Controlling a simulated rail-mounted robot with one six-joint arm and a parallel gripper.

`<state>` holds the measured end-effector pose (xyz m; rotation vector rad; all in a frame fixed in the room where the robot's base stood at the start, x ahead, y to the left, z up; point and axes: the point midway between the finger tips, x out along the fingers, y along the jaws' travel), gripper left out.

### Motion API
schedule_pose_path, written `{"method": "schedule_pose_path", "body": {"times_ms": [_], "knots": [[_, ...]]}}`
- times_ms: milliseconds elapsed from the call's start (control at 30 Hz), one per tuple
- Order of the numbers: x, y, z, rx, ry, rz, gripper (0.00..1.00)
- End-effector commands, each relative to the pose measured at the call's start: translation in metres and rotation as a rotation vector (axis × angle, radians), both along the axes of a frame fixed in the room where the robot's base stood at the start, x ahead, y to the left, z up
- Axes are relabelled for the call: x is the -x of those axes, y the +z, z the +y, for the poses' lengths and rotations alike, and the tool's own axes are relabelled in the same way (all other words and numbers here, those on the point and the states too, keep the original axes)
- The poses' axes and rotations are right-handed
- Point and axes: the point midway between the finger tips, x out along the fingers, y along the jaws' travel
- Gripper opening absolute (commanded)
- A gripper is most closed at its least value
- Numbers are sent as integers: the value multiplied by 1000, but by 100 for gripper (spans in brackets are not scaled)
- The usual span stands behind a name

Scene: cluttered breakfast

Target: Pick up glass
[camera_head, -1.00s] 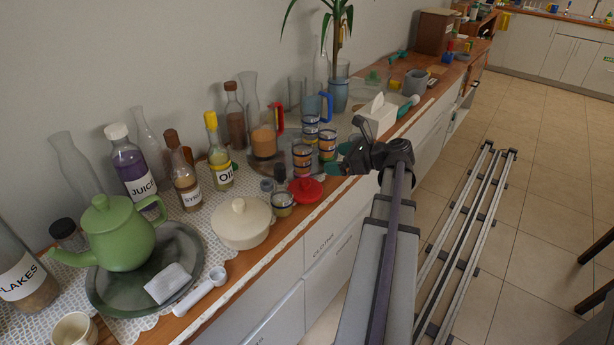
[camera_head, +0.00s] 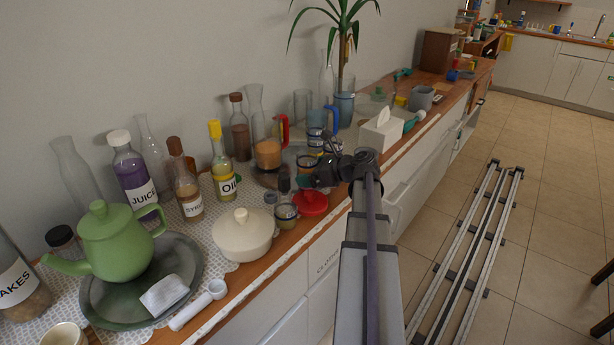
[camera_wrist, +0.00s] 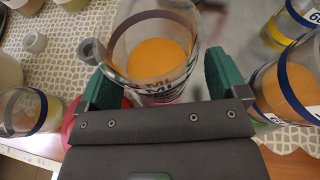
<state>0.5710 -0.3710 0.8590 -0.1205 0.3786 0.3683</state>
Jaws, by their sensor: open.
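In the wrist view, a clear glass (camera_wrist: 155,48) with orange content shows between the two green finger pads of my gripper (camera_wrist: 158,80). My gripper is open; a gap shows beside the glass, and firm contact cannot be seen. Another glass with orange content and a blue rim (camera_wrist: 285,92) stands right of the fingers, and one more (camera_wrist: 288,25) is at the upper right. A small blue-banded glass (camera_wrist: 28,112) is at left; it also shows in the head view (camera_head: 286,217). In the head view, my gripper (camera_head: 318,172) partly hides the group of glasses (camera_head: 306,162).
A red lid (camera_head: 311,204) lies close below my gripper. A cream lidded pot (camera_head: 243,236), oil bottle (camera_head: 222,165) and jug with red handle (camera_head: 267,150) stand to the left. A tissue box (camera_head: 382,132) is to the right. The counter is crowded.

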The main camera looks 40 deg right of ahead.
Motion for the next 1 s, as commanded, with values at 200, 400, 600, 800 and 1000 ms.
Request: {"method": "schedule_pose_path", "body": {"times_ms": [200, 400, 600, 800, 1000], "knots": [[0, 1, 0, 0, 0, 0, 76], [0, 1, 0, 0, 1, 0, 56], [0, 0, 0, 0, 1, 0, 37], [0, 1, 0, 0, 1, 0, 29], [0, 10, 0, 0, 1, 0, 29]]}}
